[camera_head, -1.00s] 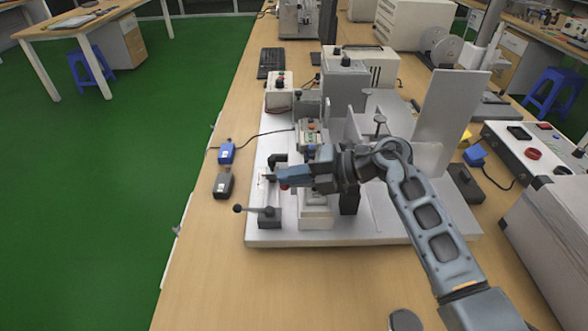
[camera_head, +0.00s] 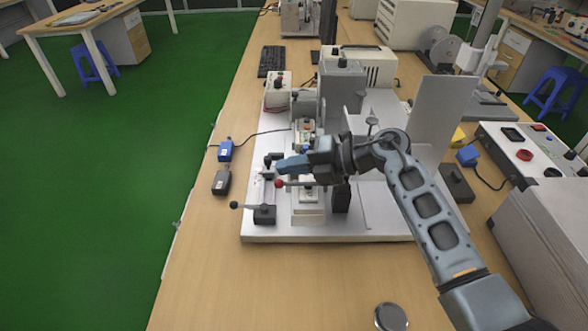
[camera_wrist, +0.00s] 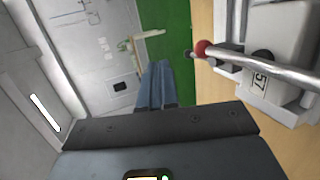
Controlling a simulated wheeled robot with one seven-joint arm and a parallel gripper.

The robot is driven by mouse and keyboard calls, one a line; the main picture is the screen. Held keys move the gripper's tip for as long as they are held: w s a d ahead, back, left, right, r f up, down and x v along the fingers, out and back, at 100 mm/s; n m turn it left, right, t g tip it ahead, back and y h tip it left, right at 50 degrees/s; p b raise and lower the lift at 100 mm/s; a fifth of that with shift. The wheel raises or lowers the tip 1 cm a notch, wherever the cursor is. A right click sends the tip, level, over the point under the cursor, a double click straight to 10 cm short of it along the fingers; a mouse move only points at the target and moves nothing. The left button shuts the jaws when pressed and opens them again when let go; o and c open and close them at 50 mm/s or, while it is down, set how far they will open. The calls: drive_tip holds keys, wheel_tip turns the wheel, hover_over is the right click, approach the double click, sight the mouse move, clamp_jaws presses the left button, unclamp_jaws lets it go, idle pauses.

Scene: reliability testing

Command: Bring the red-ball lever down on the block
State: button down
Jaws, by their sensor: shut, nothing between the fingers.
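The red ball (camera_head: 279,184) sits on the end of a metal lever rod. The rod runs level to the right across a white block in the body camera view. In the wrist view the red ball (camera_wrist: 203,48) and rod pass close to a white block (camera_wrist: 285,50) labelled 57. I cannot tell whether the rod touches it. My gripper (camera_head: 279,167) is shut and empty, just above the red ball in the picture and apart from it. Its closed fingers (camera_wrist: 156,72) are left of the ball in the wrist view.
A second lever with a black ball (camera_head: 234,205) stands at the front left of the white base plate (camera_head: 330,233). A blue box (camera_head: 225,151) and a dark box (camera_head: 221,183) lie left of it. An upright pale panel (camera_head: 444,115) stands right. Front table is mostly clear.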

drive_tip(key=s+d+r+b, duration=0.1)
drive_tip(key=d+r, duration=0.2)
drive_tip(key=r, duration=0.6)
drive_tip(key=shift+s+d+r+b, duration=0.2)
drive_tip(key=shift+s+b, duration=0.15)
drive_tip(key=shift+s, duration=0.05)
drive_tip(key=s+a+m+t+y, duration=0.3)
drive_tip(key=s+m+t+y, duration=0.45)
drive_tip(key=s, duration=0.85)
drive_tip(key=s+d+f+m+t+h, duration=0.2)
drive_tip(key=s+d+f+m+h, duration=0.1)
drive_tip(key=s+d+m+h, duration=0.7)
drive_tip(key=s+d+f+m+t+h, duration=0.3)
drive_tip(key=s+d+m+h, duration=0.8)
drive_tip(key=s+m, duration=0.6)
drive_tip(key=s+d, duration=0.1)
drive_tip(key=s, duration=0.4)
drive_tip(key=shift+d, duration=0.2)
drive_tip(key=shift+w, duration=0.1)
